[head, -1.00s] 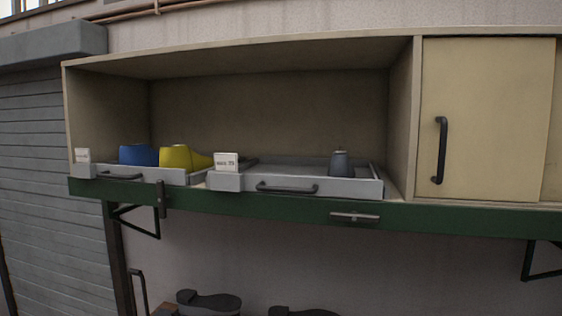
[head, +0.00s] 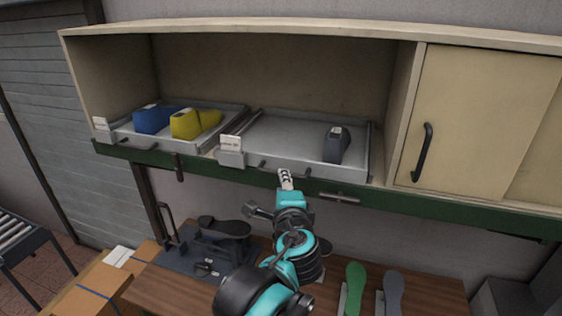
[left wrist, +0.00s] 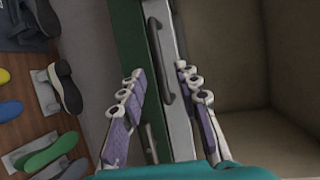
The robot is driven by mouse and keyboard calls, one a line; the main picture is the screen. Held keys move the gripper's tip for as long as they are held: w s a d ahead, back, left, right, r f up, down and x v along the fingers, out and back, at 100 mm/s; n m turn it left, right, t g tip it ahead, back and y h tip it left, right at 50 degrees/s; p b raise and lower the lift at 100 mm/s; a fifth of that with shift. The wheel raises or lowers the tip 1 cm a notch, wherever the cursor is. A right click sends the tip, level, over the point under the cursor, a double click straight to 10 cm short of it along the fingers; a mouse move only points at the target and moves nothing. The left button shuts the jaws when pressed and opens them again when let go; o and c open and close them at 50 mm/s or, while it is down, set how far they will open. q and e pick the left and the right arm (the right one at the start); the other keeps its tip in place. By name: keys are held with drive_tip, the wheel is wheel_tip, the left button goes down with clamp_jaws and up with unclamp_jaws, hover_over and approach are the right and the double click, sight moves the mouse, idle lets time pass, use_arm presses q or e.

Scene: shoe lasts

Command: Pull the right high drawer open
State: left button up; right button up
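The right high drawer (head: 340,172) is a shallow grey tray on the open shelf, with a white label at its left front corner. A dark grey shoe last (head: 336,145) stands in it. My left gripper (head: 286,177) is at the drawer's front, covering the middle of its dark bar handle. In the left wrist view the handle (left wrist: 160,60) appears between the two spread fingers, near their tips. The left gripper (left wrist: 158,72) is open, with no visible contact. Whether the fingertips reach past the bar is unclear. The drawer looks shut. My right gripper is not in view.
The left drawer (head: 165,142) holds a blue last (head: 150,119) and yellow lasts (head: 186,124). A green rail (head: 450,208) with a small metal handle (head: 339,198) runs below. A sliding door (head: 470,130) closes the right side. A wooden bench (head: 180,290) with soles lies beneath.

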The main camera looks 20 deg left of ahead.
use_arm(q)
drive_tip(key=p+x, duration=0.1)
drive_tip(key=x, duration=0.6)
drive_tip(key=shift+w+f, duration=0.15)
drive_tip(key=shift+a, duration=0.1)
clamp_jaws()
